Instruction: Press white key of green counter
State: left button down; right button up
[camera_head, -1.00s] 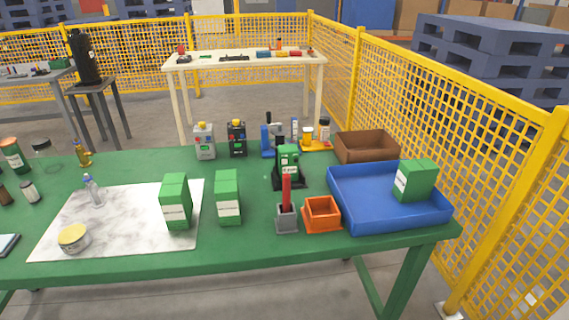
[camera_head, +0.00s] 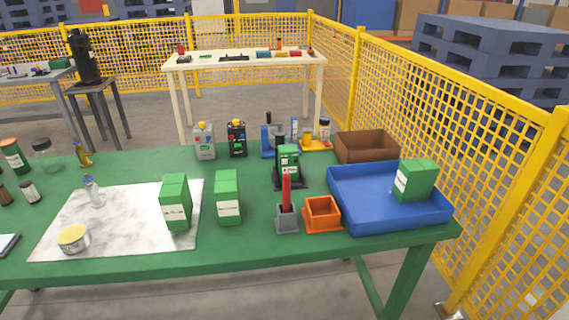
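A green device on a black stand (camera_head: 289,164), which looks like the green counter, stands upright on the green table right of the middle. Small light and dark markings show on its front, but I cannot make out a white key at this size. A red stick in a grey holder stands in front of it and hides part of its lower front. Neither of my grippers is in the head view, and nothing touches the device.
Around the device are the grey holder with a red stick (camera_head: 287,219), an orange bin (camera_head: 321,214), a blue tray (camera_head: 385,213) with a green box, and a brown bin (camera_head: 367,146). Two green boxes (camera_head: 175,202) stand left. The marble board (camera_head: 120,225) has free room.

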dwell(0.4)
grip_shut()
dwell(1.5)
